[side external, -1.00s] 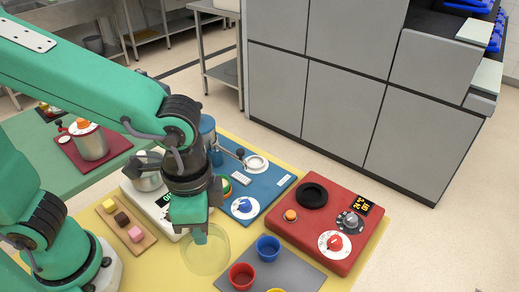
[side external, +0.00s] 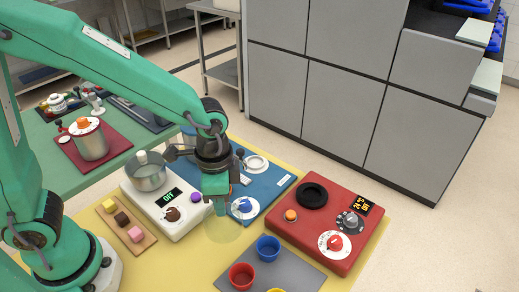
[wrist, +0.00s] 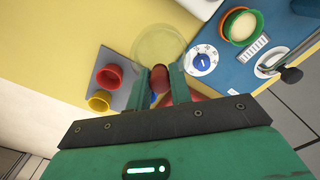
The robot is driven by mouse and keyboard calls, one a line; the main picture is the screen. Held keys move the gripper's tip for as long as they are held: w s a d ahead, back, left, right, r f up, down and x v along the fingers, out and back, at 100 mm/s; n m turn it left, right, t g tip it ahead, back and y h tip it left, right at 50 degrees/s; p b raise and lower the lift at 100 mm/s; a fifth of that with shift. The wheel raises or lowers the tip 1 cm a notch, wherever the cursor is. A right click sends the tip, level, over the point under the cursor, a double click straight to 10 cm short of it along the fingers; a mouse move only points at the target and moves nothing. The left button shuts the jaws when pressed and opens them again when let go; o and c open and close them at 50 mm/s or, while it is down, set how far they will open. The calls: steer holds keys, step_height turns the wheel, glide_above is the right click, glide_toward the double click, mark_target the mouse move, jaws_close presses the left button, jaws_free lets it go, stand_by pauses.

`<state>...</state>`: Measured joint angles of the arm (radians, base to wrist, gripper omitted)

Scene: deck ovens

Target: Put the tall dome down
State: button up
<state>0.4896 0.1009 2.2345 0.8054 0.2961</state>
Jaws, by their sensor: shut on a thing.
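The tall dome (wrist: 158,42) is clear and shows as a pale round outline in the wrist view, over the yellow table top. Its dark red knob (wrist: 160,78) is between the fingers of my gripper (wrist: 160,83). In the side external view the dome (side external: 223,231) is faint and hangs below my gripper (side external: 218,212), which is shut on its knob. The dome looks upright and empty. I cannot tell whether its rim touches the yellow table.
A white hotplate (side external: 172,228) with a steel pot (side external: 147,172) stands left. A blue board (side external: 278,184) lies behind and a red burner unit (side external: 300,246) right. A grey mat (side external: 305,276) in front holds a blue cup (side external: 268,249) and a red cup (side external: 242,277).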

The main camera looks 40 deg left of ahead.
steer(key=shift+f, duration=2)
steer(key=shift+f, duration=0.15)
steer(key=o, duration=0.9)
step_height(320, 180, up, 12)
steer(key=shift+r, duration=0.2)
